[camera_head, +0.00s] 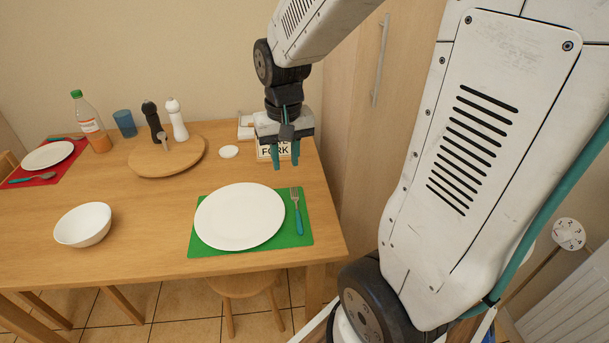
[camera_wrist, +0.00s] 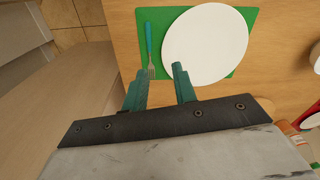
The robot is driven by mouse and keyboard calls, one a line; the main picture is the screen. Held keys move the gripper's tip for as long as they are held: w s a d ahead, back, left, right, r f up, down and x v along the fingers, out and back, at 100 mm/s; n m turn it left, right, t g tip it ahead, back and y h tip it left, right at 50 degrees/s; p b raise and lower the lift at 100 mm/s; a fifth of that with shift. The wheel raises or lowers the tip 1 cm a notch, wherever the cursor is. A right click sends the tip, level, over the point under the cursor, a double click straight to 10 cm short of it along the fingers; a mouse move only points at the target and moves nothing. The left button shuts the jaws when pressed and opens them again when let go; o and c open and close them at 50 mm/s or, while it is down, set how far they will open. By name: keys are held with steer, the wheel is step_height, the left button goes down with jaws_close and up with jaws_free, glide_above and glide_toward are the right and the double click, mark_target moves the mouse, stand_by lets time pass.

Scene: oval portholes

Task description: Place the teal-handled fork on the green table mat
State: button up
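The teal-handled fork (camera_head: 297,209) lies on the green table mat (camera_head: 304,237), to the right of the large white plate (camera_head: 240,216). Its tines point toward the back of the table. My gripper (camera_head: 285,163) is above the back right of the table, fingers pointing down, apart from the fork. In the wrist view the fork (camera_wrist: 149,50) lies on the mat (camera_wrist: 180,17) beside the plate (camera_wrist: 206,44). There my gripper (camera_wrist: 157,82) has its two teal fingers spread, with nothing between them.
A holder labelled FORK (camera_head: 275,151) stands behind my gripper. A round wooden board (camera_head: 167,158) bears two mills. A white bowl (camera_head: 83,225) stands at front left. A red mat (camera_head: 44,164) with a plate lies at far left. A cabinet (camera_head: 370,110) borders the table's right side.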

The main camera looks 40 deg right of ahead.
steer(key=s+a+r+n, duration=0.2)
steer(key=s+a+r, duration=0.2)
steer(key=s, duration=0.4)
steer(key=s+a+r+n, duration=0.2)
steer(key=s+a+r, duration=0.2)
steer(key=s, duration=0.3)
steer(key=shift+s+a+r+t, duration=0.25)
steer(key=shift+s+r+t, duration=0.15)
